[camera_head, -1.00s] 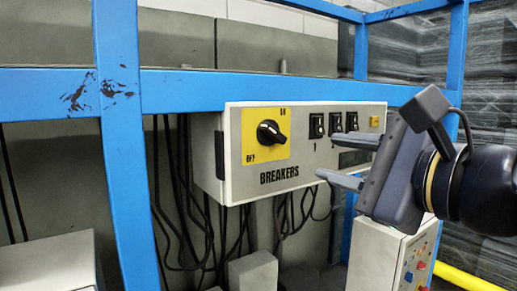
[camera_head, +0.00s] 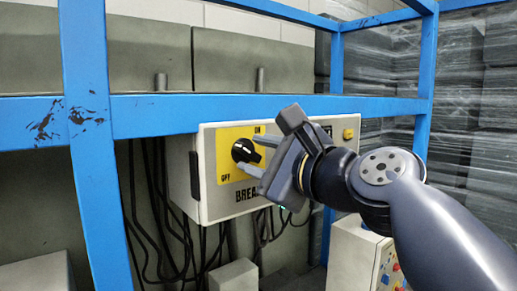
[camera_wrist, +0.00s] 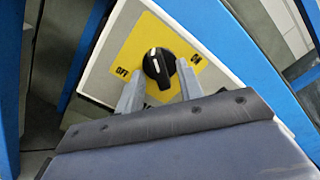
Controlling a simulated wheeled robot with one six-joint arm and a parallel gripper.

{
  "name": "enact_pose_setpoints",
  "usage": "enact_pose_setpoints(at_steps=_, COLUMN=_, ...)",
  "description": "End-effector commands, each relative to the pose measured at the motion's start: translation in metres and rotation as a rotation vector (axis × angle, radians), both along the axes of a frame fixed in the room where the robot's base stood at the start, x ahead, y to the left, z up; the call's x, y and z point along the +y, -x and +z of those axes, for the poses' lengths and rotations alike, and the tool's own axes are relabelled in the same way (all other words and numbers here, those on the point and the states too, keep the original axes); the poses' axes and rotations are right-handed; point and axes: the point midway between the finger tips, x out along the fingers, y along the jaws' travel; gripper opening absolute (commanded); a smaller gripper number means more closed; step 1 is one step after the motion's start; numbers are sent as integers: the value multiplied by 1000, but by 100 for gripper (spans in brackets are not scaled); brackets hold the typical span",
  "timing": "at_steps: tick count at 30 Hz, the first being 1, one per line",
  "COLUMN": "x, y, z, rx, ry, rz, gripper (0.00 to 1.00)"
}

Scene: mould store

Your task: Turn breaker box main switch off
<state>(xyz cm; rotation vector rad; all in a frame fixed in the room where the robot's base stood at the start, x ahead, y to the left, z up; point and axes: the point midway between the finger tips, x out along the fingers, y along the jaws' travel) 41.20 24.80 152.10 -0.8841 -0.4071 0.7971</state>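The main switch is a black rotary knob (camera_head: 243,151) on a yellow plate (camera_head: 226,175) on the left of the white breaker box's front. ON is printed at the plate's upper right and OFF at its lower left. My gripper (camera_head: 250,152) is open, its two grey fingers pointing at the knob from the right. In the wrist view the knob (camera_wrist: 158,66) shows between and just beyond the fingertips (camera_wrist: 160,86), its grip slanted. I cannot tell whether the fingers touch it. The fingers and wrist hide part of the knob's surroundings and the small breakers.
A blue frame (camera_head: 190,106) runs above the box, with an upright (camera_head: 95,170) on the left. Black cables (camera_head: 150,200) hang below. A control box with coloured buttons (camera_head: 352,250) stands at lower right. Grey wrapped stacks (camera_head: 470,90) stand behind on the right.

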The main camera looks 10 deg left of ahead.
Motion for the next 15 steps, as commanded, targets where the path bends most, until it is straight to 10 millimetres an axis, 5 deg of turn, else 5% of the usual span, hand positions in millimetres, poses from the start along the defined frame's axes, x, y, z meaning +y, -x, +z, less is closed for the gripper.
enact_pose_setpoints(at_steps=10, x=3, y=-3, z=0, rx=0, ry=0, rz=-1, gripper=35)
enact_pose_setpoints(at_steps=15, x=3, y=-3, z=0, rx=0, ry=0, rz=-1, gripper=22)
